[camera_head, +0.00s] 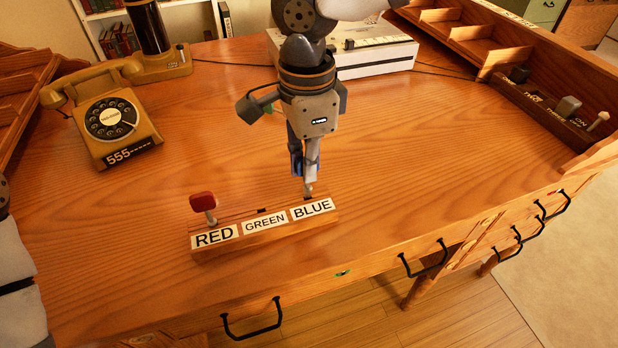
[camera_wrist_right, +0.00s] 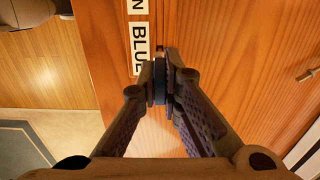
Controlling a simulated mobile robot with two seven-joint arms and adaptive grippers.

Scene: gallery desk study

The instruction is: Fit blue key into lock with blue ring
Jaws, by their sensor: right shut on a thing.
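My right gripper (camera_head: 304,170) points down over the BLUE end of a wooden key holder (camera_head: 222,248). It is shut on the blue key (camera_head: 297,160), whose head is mostly hidden between the fingers. The metal shaft of the key points down at the slot behind the BLUE label; I cannot tell whether its tip is in the slot. In the right wrist view the fingertips (camera_wrist_right: 161,80) are closed around a thin blue edge beside the BLUE label. No lock with a blue ring is clearly visible. My left gripper is out of view.
A red key (camera_head: 203,204) stands in the RED slot; the GREEN slot is empty. A telephone (camera_head: 112,120) stands at left. The desk right of the holder is clear.

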